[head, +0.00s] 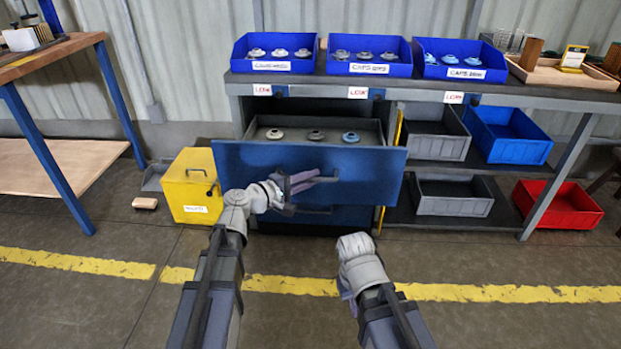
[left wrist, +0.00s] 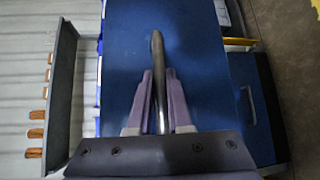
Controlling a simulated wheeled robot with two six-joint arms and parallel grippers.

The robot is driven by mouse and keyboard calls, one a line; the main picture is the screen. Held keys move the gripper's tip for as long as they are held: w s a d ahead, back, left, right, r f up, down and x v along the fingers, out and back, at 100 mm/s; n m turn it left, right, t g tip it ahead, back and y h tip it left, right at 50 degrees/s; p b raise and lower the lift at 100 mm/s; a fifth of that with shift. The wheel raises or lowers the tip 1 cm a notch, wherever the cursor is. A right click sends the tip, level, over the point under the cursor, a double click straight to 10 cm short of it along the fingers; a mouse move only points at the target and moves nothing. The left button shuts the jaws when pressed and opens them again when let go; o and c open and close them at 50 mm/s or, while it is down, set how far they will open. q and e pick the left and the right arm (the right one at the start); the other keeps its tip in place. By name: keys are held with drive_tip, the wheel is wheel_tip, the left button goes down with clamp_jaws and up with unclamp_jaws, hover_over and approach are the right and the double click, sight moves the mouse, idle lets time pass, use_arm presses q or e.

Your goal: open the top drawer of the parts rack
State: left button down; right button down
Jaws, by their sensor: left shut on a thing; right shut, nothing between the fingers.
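The parts rack (head: 390,92) stands against the wall, with its blue-fronted top drawer (head: 375,175) pulled out. Several caps lie inside the open drawer in the head view. My left gripper (head: 325,177) is at the drawer front, shut on the drawer's dark bar handle. In the left wrist view the handle (left wrist: 158,50) runs between the two fingers of the left gripper (left wrist: 160,100), against the blue front. A lower blue drawer front (head: 300,215) shows beneath, with its own handle. My right gripper (head: 347,297) is low in front of the rack, apart from it; its fingers are mostly hidden.
Three blue bins (head: 368,69) of caps stand on the rack top. Grey bins, a blue bin (head: 508,135) and a red bin (head: 560,208) sit on the right. A yellow box (head: 190,185) stands on the floor left of the drawer. The floor in front is clear.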

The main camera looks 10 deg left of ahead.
use_arm(q)
drive_tip(key=c, duration=0.8)
unclamp_jaws()
drive_tip(key=shift+c, duration=0.2)
drive_tip(key=p+v, duration=0.1)
drive_tip(key=v, duration=0.7)
drive_tip(key=shift+d, duration=0.1)
